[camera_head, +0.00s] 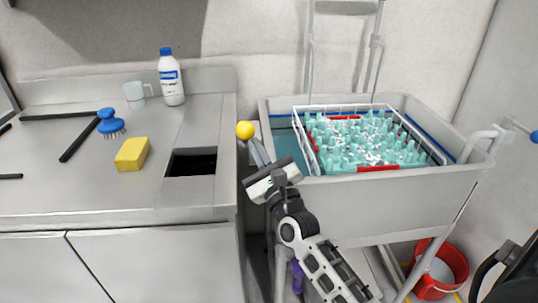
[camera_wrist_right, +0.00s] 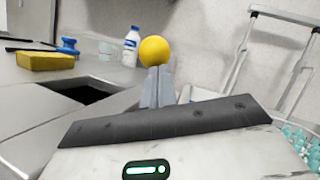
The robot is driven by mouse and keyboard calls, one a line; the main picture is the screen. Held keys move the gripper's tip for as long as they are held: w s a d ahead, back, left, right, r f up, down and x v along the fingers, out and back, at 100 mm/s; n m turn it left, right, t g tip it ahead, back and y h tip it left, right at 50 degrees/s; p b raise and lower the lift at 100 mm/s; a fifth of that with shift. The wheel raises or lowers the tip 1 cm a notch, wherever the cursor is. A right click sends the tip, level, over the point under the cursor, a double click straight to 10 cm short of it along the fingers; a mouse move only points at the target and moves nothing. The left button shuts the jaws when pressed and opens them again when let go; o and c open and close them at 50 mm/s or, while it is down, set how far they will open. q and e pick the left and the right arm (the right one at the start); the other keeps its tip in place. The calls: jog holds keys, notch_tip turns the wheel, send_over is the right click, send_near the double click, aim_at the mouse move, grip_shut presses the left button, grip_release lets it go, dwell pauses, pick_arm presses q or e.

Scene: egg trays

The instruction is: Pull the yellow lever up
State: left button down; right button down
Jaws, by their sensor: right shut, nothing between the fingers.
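The yellow ball-shaped lever knob (camera_head: 245,130) is in the head view in the gap between the steel counter and the washing sink. It also shows in the right wrist view (camera_wrist_right: 155,51), just past my fingertips. Its lever rod is hidden. My right gripper (camera_head: 257,148) is shut and empty, its fingers pointing at the knob from the near side. In the wrist view the closed fingers (camera_wrist_right: 159,84) end right at the knob's lower edge; I cannot tell whether they touch it. My left gripper is not in view.
The sink basin (camera_head: 430,198) at right holds a white rack (camera_head: 299,140) with teal pegs. A red bucket (camera_head: 452,262) stands below.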

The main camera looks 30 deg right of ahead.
pick_arm(q)
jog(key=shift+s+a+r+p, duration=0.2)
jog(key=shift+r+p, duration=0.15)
jog(key=shift+p, duration=0.2)
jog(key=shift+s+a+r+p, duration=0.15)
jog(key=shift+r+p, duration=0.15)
jog(key=shift+p, duration=0.25)
pick_arm(e)
jog(key=w+d+r, duration=0.3)
jog(key=w+r, duration=0.3)
jog(key=r, duration=0.3)
jog(key=shift+s+d+r, duration=0.1)
jog(key=shift+d+r, duration=0.05)
pick_arm(q)
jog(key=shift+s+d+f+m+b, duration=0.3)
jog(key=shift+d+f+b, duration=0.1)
jog(key=shift+b, duration=0.15)
pick_arm(e)
jog(key=s+r+v, duration=0.1)
jog(key=r+v, duration=0.1)
jog(key=v, duration=1.1)
jog(key=shift+r, duration=0.4)
